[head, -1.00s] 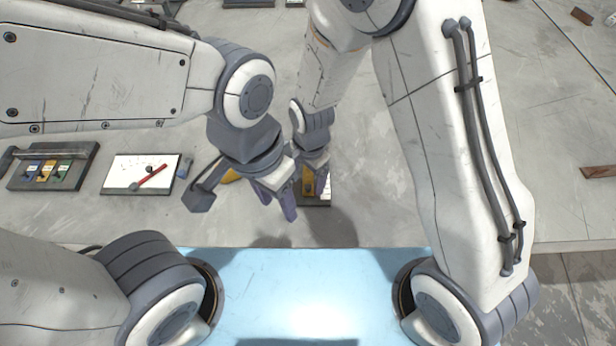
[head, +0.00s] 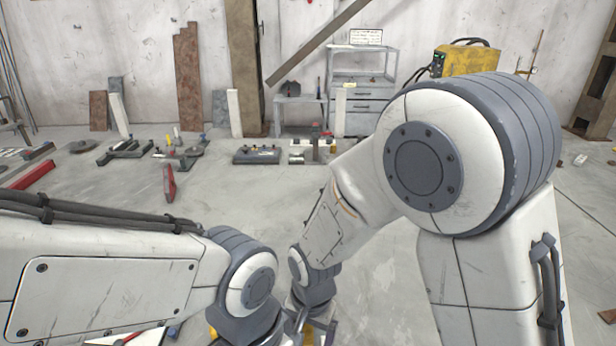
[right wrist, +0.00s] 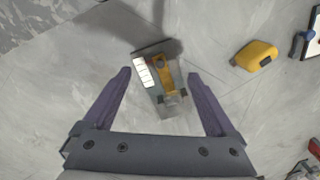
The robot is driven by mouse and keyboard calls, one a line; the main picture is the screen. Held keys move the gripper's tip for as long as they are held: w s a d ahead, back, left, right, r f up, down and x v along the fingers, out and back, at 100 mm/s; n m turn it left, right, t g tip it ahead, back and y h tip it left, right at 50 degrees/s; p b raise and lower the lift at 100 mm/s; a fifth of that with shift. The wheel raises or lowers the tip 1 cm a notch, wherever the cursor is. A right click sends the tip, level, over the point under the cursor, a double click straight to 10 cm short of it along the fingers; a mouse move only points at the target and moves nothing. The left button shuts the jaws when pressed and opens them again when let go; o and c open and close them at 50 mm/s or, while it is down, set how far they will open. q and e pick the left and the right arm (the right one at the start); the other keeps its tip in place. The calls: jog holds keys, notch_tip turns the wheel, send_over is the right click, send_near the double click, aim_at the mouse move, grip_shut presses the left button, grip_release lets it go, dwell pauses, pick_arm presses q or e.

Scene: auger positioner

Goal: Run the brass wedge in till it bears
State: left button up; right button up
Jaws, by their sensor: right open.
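In the right wrist view a small grey fixture plate (right wrist: 143,50) lies on the floor-like grey surface. It carries a yellow brass-coloured piece (right wrist: 166,72), which looks like the wedge, and a white marked strip (right wrist: 145,72). A grey block (right wrist: 173,103) sits at the piece's lower end; I cannot tell whether they touch. My right gripper (right wrist: 159,73) is open and empty, its fingers apart on either side of the fixture in the picture, seemingly above it. In the head view the left wrist runs off the bottom edge, and its fingers are out of frame.
A yellow rounded object (right wrist: 256,55) lies right of the fixture in the right wrist view.

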jog(key=s+d+r+n, duration=0.5)
jog(key=s+r+n, duration=0.7)
jog(key=s, duration=0.1)
jog(key=shift+s+r, duration=0.15)
